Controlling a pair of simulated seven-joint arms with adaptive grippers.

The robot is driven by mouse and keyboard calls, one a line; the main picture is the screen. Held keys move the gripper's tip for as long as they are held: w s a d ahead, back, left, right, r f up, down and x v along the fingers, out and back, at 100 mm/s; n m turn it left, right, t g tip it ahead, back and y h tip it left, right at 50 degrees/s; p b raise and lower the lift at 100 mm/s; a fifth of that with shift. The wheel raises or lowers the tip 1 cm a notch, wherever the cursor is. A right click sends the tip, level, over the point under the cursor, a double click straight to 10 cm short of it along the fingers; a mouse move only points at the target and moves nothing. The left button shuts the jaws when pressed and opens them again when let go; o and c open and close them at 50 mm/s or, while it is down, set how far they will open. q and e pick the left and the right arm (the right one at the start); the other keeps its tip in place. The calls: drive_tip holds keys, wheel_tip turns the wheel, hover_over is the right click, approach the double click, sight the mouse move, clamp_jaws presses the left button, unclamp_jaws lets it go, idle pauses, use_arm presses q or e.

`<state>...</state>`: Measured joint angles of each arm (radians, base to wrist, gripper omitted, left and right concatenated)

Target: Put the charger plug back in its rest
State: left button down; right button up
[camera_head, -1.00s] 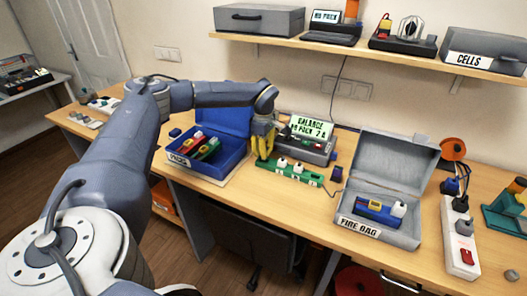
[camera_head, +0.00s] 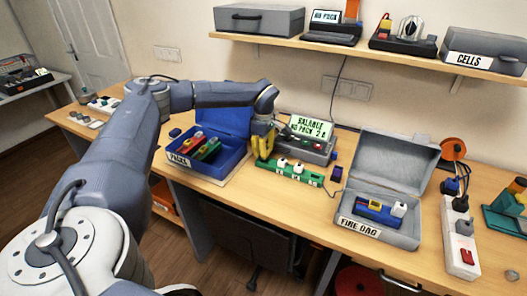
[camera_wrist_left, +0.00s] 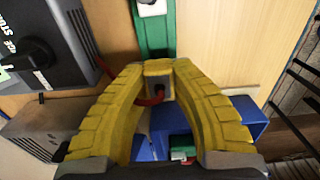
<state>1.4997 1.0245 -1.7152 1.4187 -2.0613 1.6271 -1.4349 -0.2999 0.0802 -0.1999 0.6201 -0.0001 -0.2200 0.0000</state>
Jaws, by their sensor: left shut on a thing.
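My left gripper (camera_head: 262,143) is at the left end of the green strip (camera_head: 290,171), in front of the charger (camera_head: 306,146) with its lit screen. In the left wrist view its yellow fingers (camera_wrist_left: 158,72) close on a small plug (camera_wrist_left: 159,90), mostly hidden between the tips. A red lead (camera_wrist_left: 118,86) runs from the plug to the dark charger body (camera_wrist_left: 62,40). The green strip (camera_wrist_left: 155,35) lies just beyond the fingertips; I cannot tell whether the plug touches it. I cannot make out the plug's rest. My right gripper is not in view.
An open blue case (camera_head: 186,171) with coloured packs stands just left of the gripper. An open grey case (camera_head: 408,232) stands to the right, with a white power strip (camera_head: 459,252) beyond it. Bare bench lies in front of the green strip.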

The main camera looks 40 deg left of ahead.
use_arm(q)
drive_tip(key=shift+f, duration=1.35)
drive_tip(key=c, duration=1.1)
unclamp_jaws()
wheel_tip(320, 180, up, 12)
